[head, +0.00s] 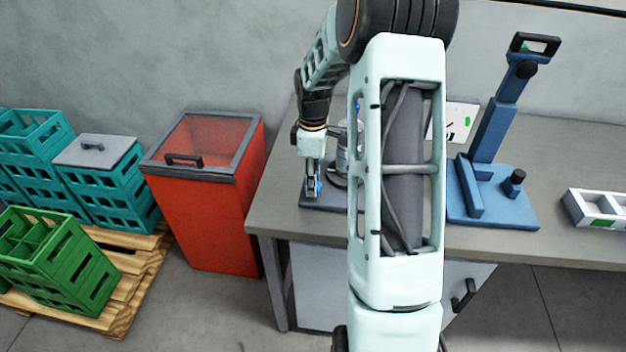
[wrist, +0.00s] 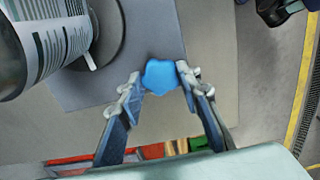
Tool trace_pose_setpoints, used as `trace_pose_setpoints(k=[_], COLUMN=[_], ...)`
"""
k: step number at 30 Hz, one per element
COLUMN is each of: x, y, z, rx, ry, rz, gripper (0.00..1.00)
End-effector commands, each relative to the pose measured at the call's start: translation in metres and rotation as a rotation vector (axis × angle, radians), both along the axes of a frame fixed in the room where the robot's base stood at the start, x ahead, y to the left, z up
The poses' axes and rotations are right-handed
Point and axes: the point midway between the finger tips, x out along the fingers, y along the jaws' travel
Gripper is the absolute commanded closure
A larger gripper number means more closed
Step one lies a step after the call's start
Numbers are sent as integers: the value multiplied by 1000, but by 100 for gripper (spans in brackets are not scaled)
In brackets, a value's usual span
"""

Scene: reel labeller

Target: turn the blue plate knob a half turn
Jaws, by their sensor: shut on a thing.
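The blue plate knob (wrist: 161,77) shows in the wrist view as a rounded, lobed blue piece at the edge of a grey plate (wrist: 150,28). My gripper (wrist: 160,82) has a fingertip on each side of the knob and is shut on it. In the head view my gripper (head: 313,188) points down at the left part of the bench, at the grey plate's left end. The knob is mostly hidden there by the fingers. A reel with a printed label (wrist: 55,45) stands beside the knob at the upper left of the wrist view.
My arm hides the bench's middle in the head view. A blue stand (head: 490,130) and a white divided tray (head: 597,208) are to the right on the bench (head: 400,232). A red bin (head: 205,210) and crates (head: 60,265) on a pallet are left.

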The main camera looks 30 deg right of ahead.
Motion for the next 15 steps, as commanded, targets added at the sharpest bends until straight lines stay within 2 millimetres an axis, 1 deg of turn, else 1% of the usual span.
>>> trace_pose_setpoints(k=[2,3,7,15], x=[0,0,0,0], y=[0,0,0,0], z=[0,0,0,1], rx=[-1,-1,0,0], ry=[-1,-1,0,0], rz=[-1,-1,-1,-1], gripper=[92,65,51,51])
